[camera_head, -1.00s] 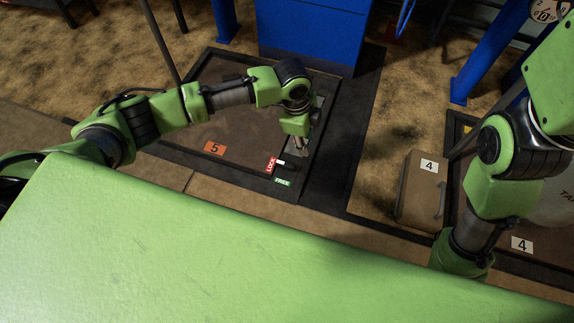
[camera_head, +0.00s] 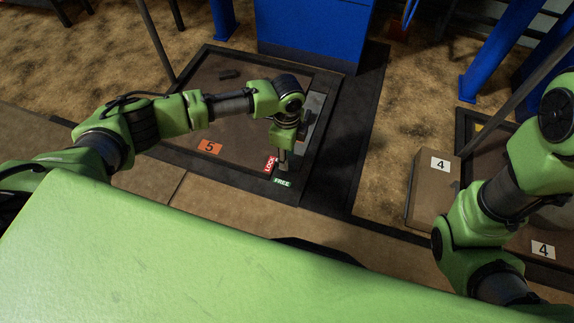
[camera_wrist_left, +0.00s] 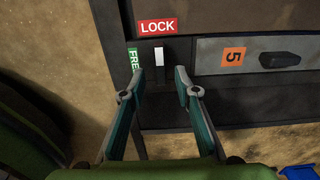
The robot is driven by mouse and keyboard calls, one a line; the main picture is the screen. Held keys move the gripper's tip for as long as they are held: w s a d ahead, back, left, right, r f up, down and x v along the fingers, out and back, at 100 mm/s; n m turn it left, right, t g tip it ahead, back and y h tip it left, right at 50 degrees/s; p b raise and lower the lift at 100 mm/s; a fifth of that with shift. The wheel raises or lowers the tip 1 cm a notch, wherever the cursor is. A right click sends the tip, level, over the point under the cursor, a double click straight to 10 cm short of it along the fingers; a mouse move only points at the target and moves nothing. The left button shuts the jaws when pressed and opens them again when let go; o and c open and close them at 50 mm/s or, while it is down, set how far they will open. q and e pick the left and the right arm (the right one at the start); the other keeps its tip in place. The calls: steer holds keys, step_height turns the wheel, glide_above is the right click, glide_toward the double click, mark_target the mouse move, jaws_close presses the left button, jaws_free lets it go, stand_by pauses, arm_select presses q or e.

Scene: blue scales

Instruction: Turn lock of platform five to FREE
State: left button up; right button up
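The lock of platform five shows in the left wrist view as a black knob with a white stripe (camera_wrist_left: 159,57). The stripe points toward the red LOCK label (camera_wrist_left: 157,26); the green FREE label (camera_wrist_left: 134,60) is to its left. My left gripper (camera_wrist_left: 159,84) is open, its fingertips either side of the knob's near end; contact cannot be told. In the head view my left gripper (camera_head: 283,165) points down beside the LOCK label (camera_head: 270,164) and FREE label (camera_head: 282,182), hiding the knob. My right arm (camera_head: 510,190) is at the right; its gripper is out of view.
Platform five (camera_head: 240,125) bears an orange 5 tag (camera_head: 209,147). A grey plate (camera_wrist_left: 212,55) with a black handle (camera_wrist_left: 279,59) lies beside the lock. A blue cabinet (camera_head: 312,30) stands behind. A brown box (camera_head: 432,190) marked 4 is to the right.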

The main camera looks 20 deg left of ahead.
arm_select(q)
steer(key=shift+f+b, duration=0.65)
steer(key=shift+f, duration=0.75)
jaws_close()
